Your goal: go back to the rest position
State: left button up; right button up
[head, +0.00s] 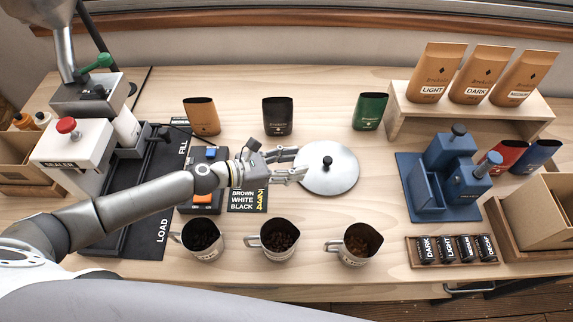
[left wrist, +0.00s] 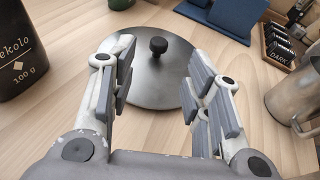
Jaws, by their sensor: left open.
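My left gripper (head: 291,166) is open and empty over the middle of the table, beside the left edge of a round steel lid (head: 340,178) with a black knob. In the left wrist view the open fingers of my left gripper (left wrist: 160,95) stand on both sides of the lid (left wrist: 150,85), with the knob between and beyond them. I cannot tell whether a finger touches the lid. My left arm comes in low from the left. My right gripper does not show in either view.
Three steel pitchers of beans (head: 200,240) (head: 278,240) (head: 355,244) stand along the front. Three pouches (head: 202,116) (head: 277,116) (head: 370,111) stand behind. A sealer (head: 75,150) is at left. A blue press (head: 450,170), a rack of small jars (head: 425,250) and a shelf (head: 400,105) are at right.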

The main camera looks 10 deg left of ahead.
pick_arm(q)
jog(key=shift+v, duration=0.85)
